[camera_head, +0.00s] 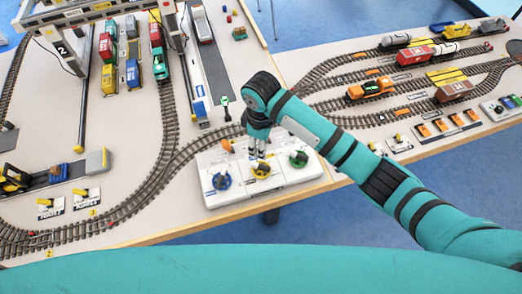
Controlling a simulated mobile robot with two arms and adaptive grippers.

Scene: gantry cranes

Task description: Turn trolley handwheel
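A white control panel (240,196) sits at the front edge of the table. It carries three small handwheels: a blue one (221,182) at left, a yellow one (261,171) in the middle and a green one (298,159) at right. The panel labels are too small to read, so I cannot tell which is the trolley handwheel. My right gripper (257,155) points down just behind the yellow handwheel. Its dark fingers look close together, but their opening and any contact are unclear. My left gripper is not in view.
A white gantry crane (85,15) stands over toy wagons at the upper left. Curved rails (160,180) run left of the panel. Several model wagons, including an orange locomotive (371,88), stand on tracks at the right. A black and yellow forklift (14,180) is at far left.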

